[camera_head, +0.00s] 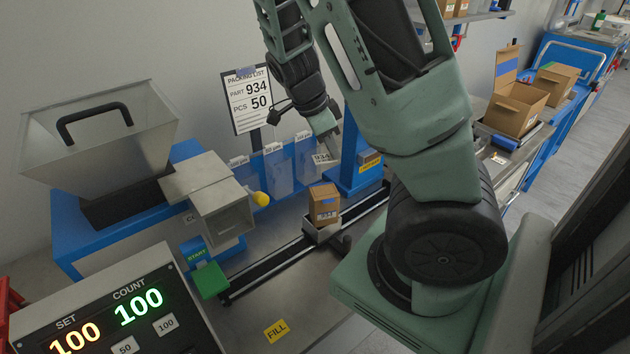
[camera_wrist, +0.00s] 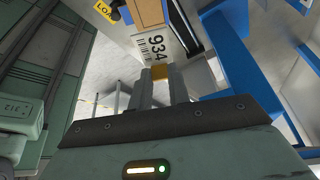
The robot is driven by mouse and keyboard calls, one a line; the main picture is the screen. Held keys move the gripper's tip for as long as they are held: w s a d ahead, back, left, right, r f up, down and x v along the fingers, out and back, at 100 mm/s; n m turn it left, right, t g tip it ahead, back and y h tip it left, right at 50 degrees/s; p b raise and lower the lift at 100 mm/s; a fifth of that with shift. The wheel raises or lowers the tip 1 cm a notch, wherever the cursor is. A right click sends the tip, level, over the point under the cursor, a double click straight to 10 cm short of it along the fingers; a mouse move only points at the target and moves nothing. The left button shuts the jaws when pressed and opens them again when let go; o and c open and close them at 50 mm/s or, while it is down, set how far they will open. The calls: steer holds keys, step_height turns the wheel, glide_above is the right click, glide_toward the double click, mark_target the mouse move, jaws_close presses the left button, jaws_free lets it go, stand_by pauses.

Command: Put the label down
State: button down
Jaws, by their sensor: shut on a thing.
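A white label (camera_head: 322,157) printed 934 is at the tips of my gripper (camera_head: 328,130). In the wrist view the label (camera_wrist: 157,42) shows its number and a barcode just beyond my fingertips (camera_wrist: 160,76), which are shut on its near end. The label is held in the air, above the rail and behind the small brown carton. A yellowish patch shows between the fingertips.
A brown carton (camera_head: 323,204) stands in a holder on the black rail (camera_head: 265,262). A packing list (camera_head: 249,97) reads part 934, pcs 50. The counter panel (camera_head: 115,310) shows set 100 and count 100. A blue post (camera_head: 350,150) stands close by; open cartons (camera_head: 515,106) are at right.

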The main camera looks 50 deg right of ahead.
mark_target(335, 188)
step_height(335, 188, down, 9)
steer(key=shift+s+f+b, duration=0.1)
steer(key=shift+f+b, duration=0.05)
steer(key=shift+b, duration=0.15)
steer(key=shift+f, duration=0.1)
steer(key=c, duration=1.3)
jaws_free()
steer(key=p+v, duration=0.1)
steer(key=v, duration=1.1)
steer(key=shift+s, duration=0.1)
